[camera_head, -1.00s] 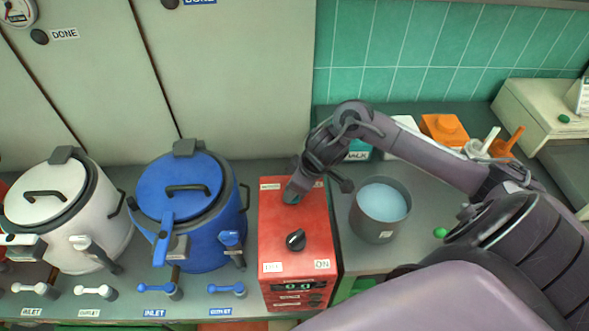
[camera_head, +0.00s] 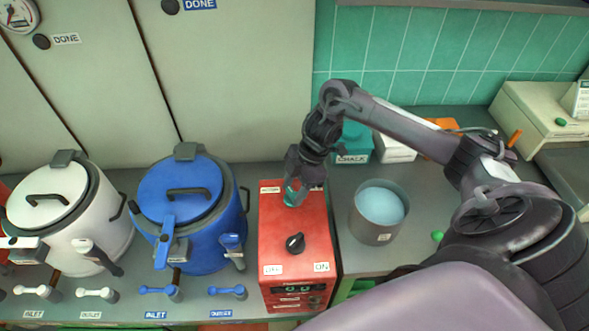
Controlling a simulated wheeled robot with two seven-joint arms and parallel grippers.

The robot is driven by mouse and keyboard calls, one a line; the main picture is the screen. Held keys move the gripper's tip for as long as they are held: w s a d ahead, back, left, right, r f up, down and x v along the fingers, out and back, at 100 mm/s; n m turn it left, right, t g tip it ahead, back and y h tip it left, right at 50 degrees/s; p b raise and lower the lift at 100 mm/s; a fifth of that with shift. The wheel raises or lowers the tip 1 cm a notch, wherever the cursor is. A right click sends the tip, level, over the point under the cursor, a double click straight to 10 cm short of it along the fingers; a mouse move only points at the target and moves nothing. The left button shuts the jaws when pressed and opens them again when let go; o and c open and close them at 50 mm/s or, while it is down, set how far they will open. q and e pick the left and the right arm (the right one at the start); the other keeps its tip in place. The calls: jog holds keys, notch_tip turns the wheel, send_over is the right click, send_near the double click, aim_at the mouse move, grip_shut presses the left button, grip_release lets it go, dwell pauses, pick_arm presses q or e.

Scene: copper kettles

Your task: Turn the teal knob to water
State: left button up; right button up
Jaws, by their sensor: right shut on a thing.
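The teal knob (camera_head: 291,197) is at the back of the top of the red box (camera_head: 277,226). Only a bit of it shows; my right gripper (camera_head: 292,190) hides the rest. My right gripper comes down over the knob from behind and is shut on it. A label stands left of the knob at the box's back edge; the one on the right is partly covered by the gripper, and I cannot read the knob's setting. A black knob (camera_head: 295,243) sits nearer the front, between two labels. My left gripper is not in view.
A blue kettle (camera_head: 187,208) and a white kettle (camera_head: 62,215) stand left of the red box, with small inlet and outlet handles in front. A grey pot of bluish liquid (camera_head: 381,230) stands to the right. A teal chalk box (camera_head: 354,145) and a white box (camera_head: 394,149) are behind.

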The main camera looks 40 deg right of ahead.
jog(key=shift+w+r+n+g+p, duration=0.1)
jog(key=shift+r+n+g+p, duration=0.1)
jog(key=shift+n+p, duration=0.25)
jog(key=shift+w+r+n+g+p, duration=0.1)
jog(key=shift+n+g+p, duration=0.1)
jog(key=shift+n, duration=0.45)
jog(key=shift+f+n+g+p, duration=0.15)
jog(key=shift+n+g+p, duration=0.15)
jog(key=shift+n+p, duration=0.35)
jog(key=shift+n, duration=0.35)
jog(key=o, duration=1)
jog(key=shift+f, duration=0.1)
jog(key=shift+p+v, duration=0.45)
jog(key=shift+v, duration=3.45)
